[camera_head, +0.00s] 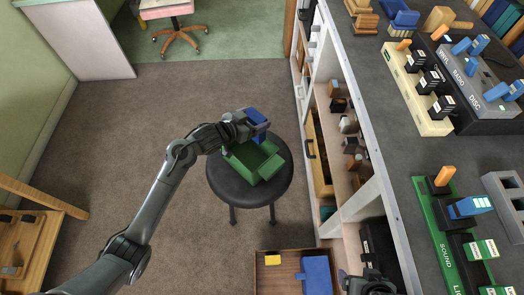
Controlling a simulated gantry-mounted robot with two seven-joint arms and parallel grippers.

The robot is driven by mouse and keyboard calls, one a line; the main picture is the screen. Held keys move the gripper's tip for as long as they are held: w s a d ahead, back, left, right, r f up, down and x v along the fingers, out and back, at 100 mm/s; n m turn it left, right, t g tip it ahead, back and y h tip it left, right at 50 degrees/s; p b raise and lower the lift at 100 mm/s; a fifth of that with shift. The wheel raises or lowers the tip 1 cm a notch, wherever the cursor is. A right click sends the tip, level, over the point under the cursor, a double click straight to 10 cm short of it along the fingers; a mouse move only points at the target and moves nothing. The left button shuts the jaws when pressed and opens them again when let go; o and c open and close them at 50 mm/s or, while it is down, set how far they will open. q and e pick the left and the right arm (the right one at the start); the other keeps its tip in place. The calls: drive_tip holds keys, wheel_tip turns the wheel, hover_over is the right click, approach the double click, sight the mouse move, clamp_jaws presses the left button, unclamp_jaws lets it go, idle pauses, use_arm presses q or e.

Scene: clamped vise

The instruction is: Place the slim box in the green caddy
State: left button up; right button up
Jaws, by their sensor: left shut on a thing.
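The green caddy (240,164) sits on a round black stool (225,188) in the middle of the head view. My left gripper (246,122) is over the caddy's far edge, shut on a blue box (258,116), which I take to be the slim box. The box is above the caddy's back part; I cannot tell whether it touches the caddy. The gripper hides part of the box and the caddy's back left. What seems to be my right gripper (370,283) is dark and cut off at the bottom edge; its jaws are unclear.
Right of the stool stands a shelf unit (350,120) under a dark worktop (400,140) with several holders. Carpet left of the stool is clear.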

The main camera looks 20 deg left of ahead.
sight(253, 139)
use_arm(q)
drive_tip(key=f, duration=0.2)
drive_tip(key=s+b, duration=0.1)
drive_tip(key=shift+a+f, duration=0.25)
drive_tip(key=shift+f, duration=0.15)
drive_tip(key=f, duration=0.2)
drive_tip(key=f+b, duration=0.1)
drive_tip(key=f, duration=0.2)
drive_tip(key=shift+w+d, duration=0.1)
drive_tip(key=shift+w, duration=0.1)
drive_tip(key=shift+f, duration=0.35)
drive_tip(key=shift+f+b, duration=0.35)
drive_tip(key=shift+f, duration=0.35)
wheel_tip(253, 139, down, 3)
drive_tip(key=shift+r, duration=0.15)
use_arm(e)
drive_tip(key=f, duration=0.1)
drive_tip(key=s+f, duration=0.1)
drive_tip(key=f, duration=0.2)
drive_tip(key=shift+s+a+f, duration=0.35)
drive_tip(key=shift+a+f, duration=0.05)
use_arm(q)
drive_tip(key=shift+b, duration=0.3)
drive_tip(key=o, duration=1)
drive_tip(key=shift+o, duration=0.2)
use_arm(e)
drive_tip(key=shift+d, duration=0.1)
